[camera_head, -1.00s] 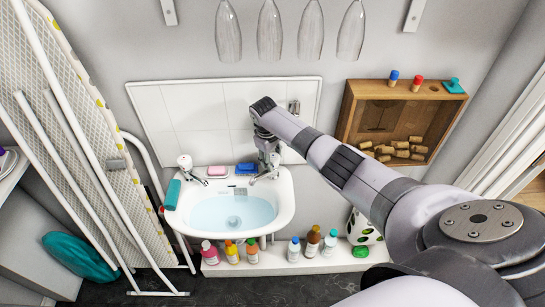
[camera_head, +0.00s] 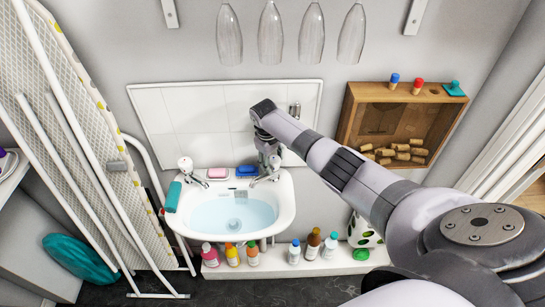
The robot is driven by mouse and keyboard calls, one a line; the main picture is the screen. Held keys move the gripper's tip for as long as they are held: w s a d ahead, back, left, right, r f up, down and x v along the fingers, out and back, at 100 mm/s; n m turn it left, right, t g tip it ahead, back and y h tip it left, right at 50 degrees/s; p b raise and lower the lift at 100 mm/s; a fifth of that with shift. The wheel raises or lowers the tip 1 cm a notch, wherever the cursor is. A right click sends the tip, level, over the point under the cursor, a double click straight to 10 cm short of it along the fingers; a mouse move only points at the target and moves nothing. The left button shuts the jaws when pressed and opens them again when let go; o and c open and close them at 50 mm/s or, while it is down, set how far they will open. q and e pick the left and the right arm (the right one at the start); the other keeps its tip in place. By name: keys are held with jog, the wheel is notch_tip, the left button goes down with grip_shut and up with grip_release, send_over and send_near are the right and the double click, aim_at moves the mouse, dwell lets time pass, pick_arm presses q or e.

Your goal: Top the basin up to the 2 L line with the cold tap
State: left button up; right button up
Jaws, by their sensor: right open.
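The white basin (camera_head: 287,207) is mounted on the wall and holds pale blue water (camera_head: 232,213). A tap with a white top (camera_head: 187,167) stands at its back left. A second tap (camera_head: 256,181) stands at its back right, partly hidden by my right gripper. I cannot tell from colour which tap is cold, and no 2 L line is readable. My right gripper (camera_head: 271,163) points down at the right tap, open. Whether it touches the tap handle is unclear. My left gripper is not in view.
Pink (camera_head: 217,173) and blue (camera_head: 246,171) soap bars lie behind the basin. A teal roll (camera_head: 173,196) lies at its left rim. Several bottles (camera_head: 313,244) stand on a low ledge. Glasses (camera_head: 270,35) hang above; a wooden box (camera_head: 345,118) of corks is at right, an ironing board (camera_head: 118,165) at left.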

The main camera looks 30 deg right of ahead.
notch_tip(320, 180, up, 12)
jog(key=a, duration=0.1)
jog(key=shift+s+a, duration=0.2)
jog(key=shift+a, duration=0.2)
jog(key=shift+o, duration=0.5)
jog(key=shift+f, duration=0.15)
dwell(0.6)
jog(key=shift+o, duration=0.6)
jog(key=shift+s+a+f, duration=0.15)
jog(key=shift+a+f, duration=0.1)
jog(key=shift+f, duration=0.05)
jog(key=shift+o, duration=0.3)
jog(key=shift+s+d+f, duration=0.1)
jog(key=shift+d+f, duration=0.05)
jog(key=s+d+r+t+y+b, duration=0.3)
jog(key=s+d+r+t, duration=0.1)
jog(key=s+r, duration=0.25)
jog(key=p+x, duration=0.2)
jog(key=x, duration=1.6)
jog(key=shift+s+f+p, duration=0.1)
jog(key=shift+f+p, duration=0.05)
jog(key=shift+p, duration=0.25)
